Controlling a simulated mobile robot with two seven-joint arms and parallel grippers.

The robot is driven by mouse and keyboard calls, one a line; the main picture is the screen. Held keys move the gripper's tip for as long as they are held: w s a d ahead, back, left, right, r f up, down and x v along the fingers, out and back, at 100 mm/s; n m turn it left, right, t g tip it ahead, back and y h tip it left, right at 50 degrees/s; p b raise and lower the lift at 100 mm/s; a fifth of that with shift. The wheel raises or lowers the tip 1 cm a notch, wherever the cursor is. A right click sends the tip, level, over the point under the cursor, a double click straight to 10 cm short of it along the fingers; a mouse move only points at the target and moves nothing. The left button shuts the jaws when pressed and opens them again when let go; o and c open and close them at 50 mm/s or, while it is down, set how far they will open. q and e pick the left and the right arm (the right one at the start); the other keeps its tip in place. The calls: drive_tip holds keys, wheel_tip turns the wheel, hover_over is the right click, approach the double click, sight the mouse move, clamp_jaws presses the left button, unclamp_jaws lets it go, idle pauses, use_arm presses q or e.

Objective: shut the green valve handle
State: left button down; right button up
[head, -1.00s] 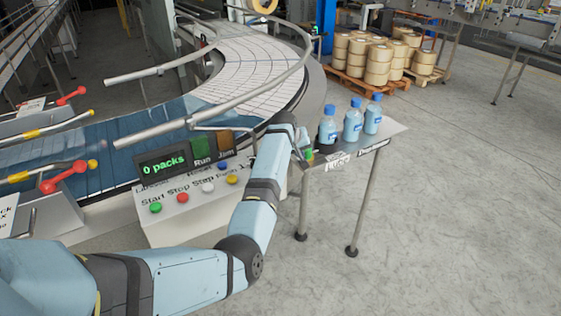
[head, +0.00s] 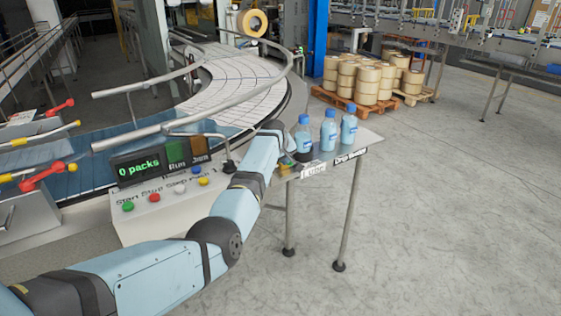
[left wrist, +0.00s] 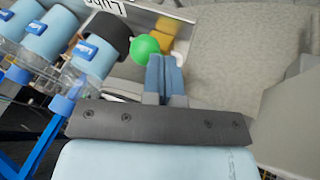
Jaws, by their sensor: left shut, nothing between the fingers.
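A round green knob (left wrist: 145,49), which looks like the end of the green valve handle, shows in the left wrist view beside yellow blocks (left wrist: 166,37). My left gripper (left wrist: 164,62) is shut and empty. Its blue fingertips lie right beside the knob in the picture; I cannot tell whether they touch it. The rest of the handle is not clear. In the head view my left arm reaches to the near left end of the small bottle table (head: 367,137), and its wrist largely hides the fingers. My right gripper is not in view.
Several blue-capped bottles stand by the gripper, including one (head: 349,130) on the table. The control panel (head: 165,210) and curved conveyor (head: 245,98) lie to the left. Red and yellow handles (head: 42,176) are at far left. The floor at right is open.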

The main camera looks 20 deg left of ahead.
use_arm(q)
drive_tip(key=shift+w+d+f, duration=0.15)
drive_tip(key=shift+w+d, duration=0.1)
drive_tip(key=shift+d, duration=0.3)
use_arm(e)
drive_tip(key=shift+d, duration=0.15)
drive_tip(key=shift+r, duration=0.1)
